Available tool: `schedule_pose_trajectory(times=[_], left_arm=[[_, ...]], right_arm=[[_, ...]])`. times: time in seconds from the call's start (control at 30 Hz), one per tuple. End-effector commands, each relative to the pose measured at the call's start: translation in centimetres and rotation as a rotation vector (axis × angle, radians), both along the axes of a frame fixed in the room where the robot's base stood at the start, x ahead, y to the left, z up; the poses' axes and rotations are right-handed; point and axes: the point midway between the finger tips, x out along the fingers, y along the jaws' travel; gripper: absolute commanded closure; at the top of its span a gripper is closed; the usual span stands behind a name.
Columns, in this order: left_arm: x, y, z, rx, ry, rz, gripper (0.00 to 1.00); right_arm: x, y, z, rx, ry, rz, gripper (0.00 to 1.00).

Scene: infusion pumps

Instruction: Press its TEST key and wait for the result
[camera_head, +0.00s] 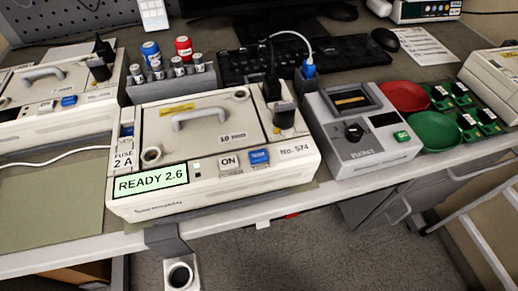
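A cream pump unit (215,150) labelled No. 574 stands at the bench front. Its green display (150,182) reads "READY 2.6", beside a label "FUSE 2 A". An ON key (229,162) and a blue key (259,158) sit on its front panel; the blue key's lettering is too small to read. Neither of my grippers shows, and nothing touches the keys.
A red dish (404,96) and a green dish (433,131) lie right of the tester, by green boards (478,123). A grey rack (172,83) holds several cylinders behind the pump. A grey bracket with a cup (180,275) hangs at the front edge. A bare mat (50,208) lies left.

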Motion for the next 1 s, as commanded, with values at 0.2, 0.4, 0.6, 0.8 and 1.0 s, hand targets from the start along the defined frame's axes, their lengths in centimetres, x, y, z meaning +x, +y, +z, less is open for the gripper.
schedule_pose_trajectory(times=[0.2,0.4,0.6,0.8,1.0], left_arm=[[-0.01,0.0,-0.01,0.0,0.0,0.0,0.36],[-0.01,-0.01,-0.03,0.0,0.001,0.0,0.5],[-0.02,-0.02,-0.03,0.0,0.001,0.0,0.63],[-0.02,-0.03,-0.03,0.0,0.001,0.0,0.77],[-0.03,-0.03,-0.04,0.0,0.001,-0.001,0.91]], right_arm=[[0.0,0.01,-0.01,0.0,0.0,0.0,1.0],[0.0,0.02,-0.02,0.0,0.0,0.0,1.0],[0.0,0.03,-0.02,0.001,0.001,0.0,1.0],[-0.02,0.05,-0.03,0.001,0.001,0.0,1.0],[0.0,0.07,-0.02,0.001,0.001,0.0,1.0]])
